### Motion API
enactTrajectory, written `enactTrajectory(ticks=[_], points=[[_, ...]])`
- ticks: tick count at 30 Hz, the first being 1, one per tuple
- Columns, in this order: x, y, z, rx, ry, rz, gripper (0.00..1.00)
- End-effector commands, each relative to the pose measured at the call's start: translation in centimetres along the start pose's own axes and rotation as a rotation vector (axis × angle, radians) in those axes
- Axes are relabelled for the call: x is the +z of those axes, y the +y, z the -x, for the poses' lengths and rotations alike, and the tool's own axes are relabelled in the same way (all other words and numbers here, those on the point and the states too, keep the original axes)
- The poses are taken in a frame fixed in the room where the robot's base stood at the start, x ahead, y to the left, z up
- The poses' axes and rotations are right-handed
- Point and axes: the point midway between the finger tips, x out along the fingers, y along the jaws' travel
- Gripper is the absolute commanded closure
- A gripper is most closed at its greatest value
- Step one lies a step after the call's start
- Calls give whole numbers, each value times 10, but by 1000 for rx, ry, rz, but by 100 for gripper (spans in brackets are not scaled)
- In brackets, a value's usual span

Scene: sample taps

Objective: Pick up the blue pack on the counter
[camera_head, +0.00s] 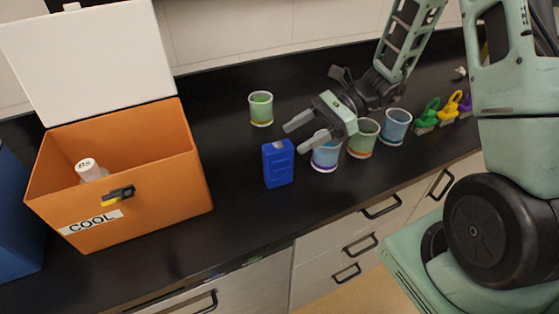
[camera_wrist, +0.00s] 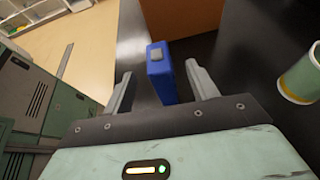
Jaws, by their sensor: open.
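The blue pack (camera_head: 278,166) stands upright on the black counter (camera_head: 235,200), between the orange box and a group of cups. My gripper (camera_head: 301,135) is open and empty, to the right of the pack and a little above it in the head view. In the wrist view the pack (camera_wrist: 160,76) is ahead, roughly between the two fingertips (camera_wrist: 158,80), with its grey top patch showing. The fingers do not appear to touch it. The gap between them and the pack is hard to judge.
An open orange box (camera_head: 150,195) marked COOL holds a white bottle (camera_head: 90,170). A green cup (camera_head: 261,108) stands behind the pack. A blue cup (camera_head: 325,158), a green cup (camera_head: 363,140) and another blue cup (camera_head: 396,127) stand close to my gripper. Coloured clips (camera_head: 447,110) lie at right.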

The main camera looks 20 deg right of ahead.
Motion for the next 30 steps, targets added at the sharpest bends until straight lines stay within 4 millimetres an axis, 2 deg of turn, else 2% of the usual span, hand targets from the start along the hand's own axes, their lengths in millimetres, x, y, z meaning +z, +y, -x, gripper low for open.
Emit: enactTrajectory(ticks=[3,11,18,22,28,30], points=[[1,1,-17,3,-1,-1,42],[4,2,-36,4,-1,-1,42],[6,3,-70,4,0,0,42],[5,2,-77,1,0,2,42],[5,2,-78,0,0,2,42],[5,2,-77,0,0,2,61]])
